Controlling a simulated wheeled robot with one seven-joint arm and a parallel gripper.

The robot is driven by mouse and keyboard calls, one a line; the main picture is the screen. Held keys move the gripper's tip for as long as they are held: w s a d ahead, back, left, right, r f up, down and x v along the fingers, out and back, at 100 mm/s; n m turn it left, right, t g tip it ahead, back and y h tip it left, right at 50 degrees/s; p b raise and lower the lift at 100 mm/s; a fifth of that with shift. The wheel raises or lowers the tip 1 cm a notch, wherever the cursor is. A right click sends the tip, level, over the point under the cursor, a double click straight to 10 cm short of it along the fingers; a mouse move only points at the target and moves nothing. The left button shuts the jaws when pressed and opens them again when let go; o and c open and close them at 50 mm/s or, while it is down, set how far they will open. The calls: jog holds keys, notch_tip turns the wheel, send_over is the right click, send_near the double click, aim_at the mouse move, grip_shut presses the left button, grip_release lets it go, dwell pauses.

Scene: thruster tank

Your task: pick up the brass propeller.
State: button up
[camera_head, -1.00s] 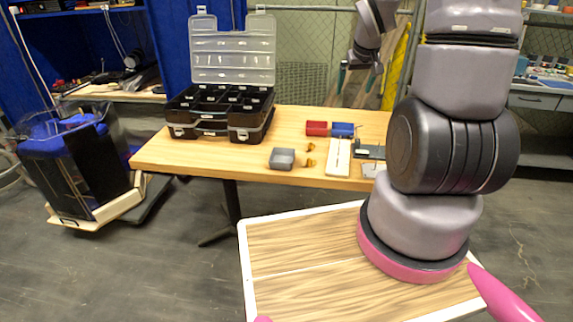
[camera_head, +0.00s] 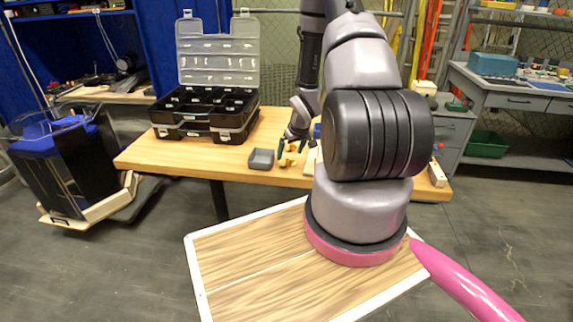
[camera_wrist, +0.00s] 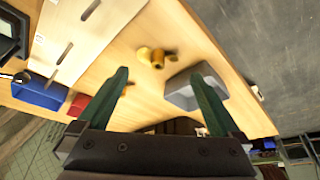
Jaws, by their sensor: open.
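A brass-coloured part, taken as the brass propeller (camera_wrist: 152,57), lies on the wooden table just beyond my fingertips in the wrist view. Its parts are small and blurred. In the head view, small brass pieces (camera_head: 286,162) show by the front table edge, close to my gripper (camera_head: 290,152). The propeller appears roughly centred between the finger lines. I cannot tell the height of the fingers above the table.
A grey box (camera_wrist: 190,92) sits close by the right finger. A red block (camera_wrist: 80,103), a blue block (camera_wrist: 38,93) and a white board (camera_wrist: 75,40) are on the left side. An open black organizer case (camera_head: 205,112) stands on the table's left. The front table edge is near.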

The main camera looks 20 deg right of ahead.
aim_at(288, 167)
jog(key=shift+x, duration=2.8)
jog(key=shift+d, duration=0.15)
jog(key=c, duration=1.2)
